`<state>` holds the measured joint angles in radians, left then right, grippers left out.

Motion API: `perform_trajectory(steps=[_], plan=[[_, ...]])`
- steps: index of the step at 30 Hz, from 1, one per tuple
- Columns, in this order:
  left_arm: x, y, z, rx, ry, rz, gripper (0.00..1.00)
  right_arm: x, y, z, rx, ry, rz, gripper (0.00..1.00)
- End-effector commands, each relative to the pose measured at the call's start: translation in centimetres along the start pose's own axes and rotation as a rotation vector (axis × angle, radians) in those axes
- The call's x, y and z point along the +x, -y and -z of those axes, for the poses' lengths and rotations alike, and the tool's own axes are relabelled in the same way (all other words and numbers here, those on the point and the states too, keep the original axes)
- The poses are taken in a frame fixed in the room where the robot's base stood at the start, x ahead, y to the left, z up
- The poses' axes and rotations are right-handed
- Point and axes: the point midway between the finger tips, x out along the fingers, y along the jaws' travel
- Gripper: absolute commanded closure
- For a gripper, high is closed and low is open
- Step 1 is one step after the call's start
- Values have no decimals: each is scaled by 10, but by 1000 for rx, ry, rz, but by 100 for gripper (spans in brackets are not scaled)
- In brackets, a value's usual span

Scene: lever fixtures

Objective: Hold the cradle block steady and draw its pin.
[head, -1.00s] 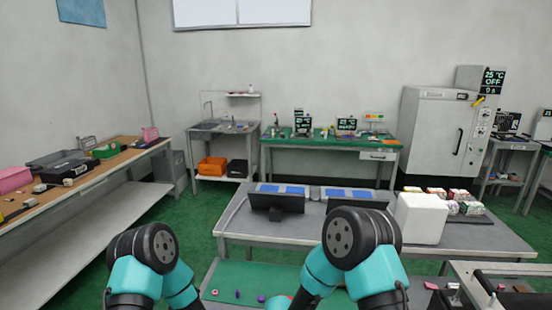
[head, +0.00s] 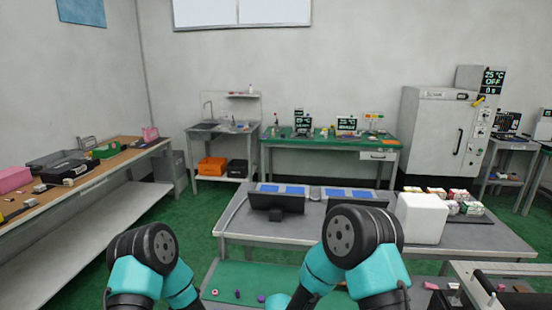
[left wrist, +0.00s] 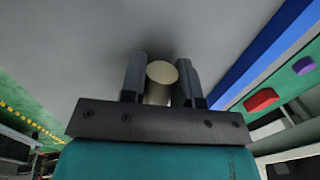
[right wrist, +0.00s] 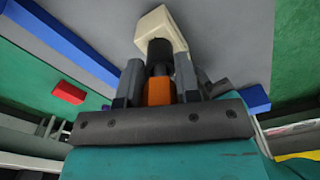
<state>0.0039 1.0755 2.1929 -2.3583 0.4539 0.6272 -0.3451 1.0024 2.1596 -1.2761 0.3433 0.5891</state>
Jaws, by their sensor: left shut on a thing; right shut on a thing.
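In the left wrist view my left gripper (left wrist: 160,88) is shut on a pale cream cylinder (left wrist: 162,73) with a round end face, held between the two grey fingers. In the right wrist view my right gripper (right wrist: 159,82) is shut on an orange piece (right wrist: 159,92). A dark shaft (right wrist: 160,56) rises beyond it to a cream block-shaped end (right wrist: 161,27). I cannot tell for sure which of these is the cradle block and which the pin. In the head view both grippers are out of sight; only my arm links show.
A red block (left wrist: 261,100) and a purple disc (left wrist: 303,66) lie on the green mat beside a blue strip (left wrist: 265,55). A red block also shows in the right wrist view (right wrist: 68,92). A white box (head: 421,218) stands on the grey bench ahead.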

Motion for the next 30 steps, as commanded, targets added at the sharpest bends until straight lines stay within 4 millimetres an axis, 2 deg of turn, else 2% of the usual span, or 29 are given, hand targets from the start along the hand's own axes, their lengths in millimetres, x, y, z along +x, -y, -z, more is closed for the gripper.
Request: perform_trajectory(steps=[30], plan=[[1,-1,-2,-3,2,-3,99,-13,-2,0,4,1,-4,100]])
